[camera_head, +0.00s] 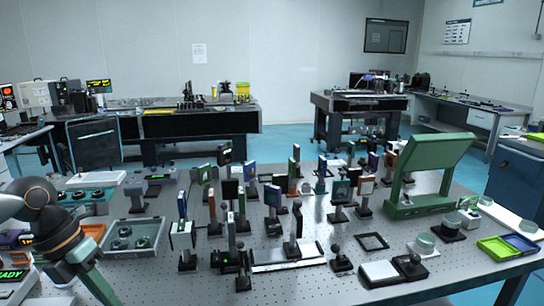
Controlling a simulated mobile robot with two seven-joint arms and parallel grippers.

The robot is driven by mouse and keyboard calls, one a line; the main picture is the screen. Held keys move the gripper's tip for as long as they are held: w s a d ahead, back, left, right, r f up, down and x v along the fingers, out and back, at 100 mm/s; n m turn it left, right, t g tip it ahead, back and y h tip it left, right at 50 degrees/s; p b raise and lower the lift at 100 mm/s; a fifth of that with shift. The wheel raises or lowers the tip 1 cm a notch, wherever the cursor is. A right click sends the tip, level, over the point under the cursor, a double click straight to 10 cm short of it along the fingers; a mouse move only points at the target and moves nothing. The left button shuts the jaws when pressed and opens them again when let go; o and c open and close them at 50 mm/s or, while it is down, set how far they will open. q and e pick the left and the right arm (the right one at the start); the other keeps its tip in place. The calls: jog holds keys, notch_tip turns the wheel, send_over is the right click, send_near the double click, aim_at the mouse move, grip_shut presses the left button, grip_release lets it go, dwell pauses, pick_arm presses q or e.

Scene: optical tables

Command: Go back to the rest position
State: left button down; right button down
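My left arm (58,235) comes in from the left edge in the head view. It bends at a dark and orange joint and runs down out of the bottom of the picture. Its gripper is outside the frame. My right arm and its gripper do not show. The arm overlaps the left end of the optical table (190,285) in the picture. Whether it touches anything there cannot be told.
Many upright optical mounts crowd the table's middle. A grey tray (133,232) with round parts lies left. The table's front strip is mostly clear.

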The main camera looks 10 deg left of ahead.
pick_arm(q)
notch_tip(320, 180, down, 19)
jog(key=s+n+t+h, duration=0.1)
jog(key=n+t+h, duration=0.1)
jog(key=n+t, duration=1.55)
jog(key=s+d+f+n+g+y, duration=0.1)
jog(key=s+d+f+n+g, duration=0.3)
jog(key=d+f+n, duration=0.3)
jog(key=s+d+f+n+g+y+p, duration=0.1)
jog(key=s+d+f+n+g+y, duration=0.1)
jog(key=s+d+f+n+g, duration=0.2)
jog(key=s+d+f+n, duration=0.3)
jog(key=d+n, duration=0.2)
jog(key=n, duration=0.1)
jog(key=shift+f+g+y, duration=0.3)
jog(key=shift+f+g, duration=0.05)
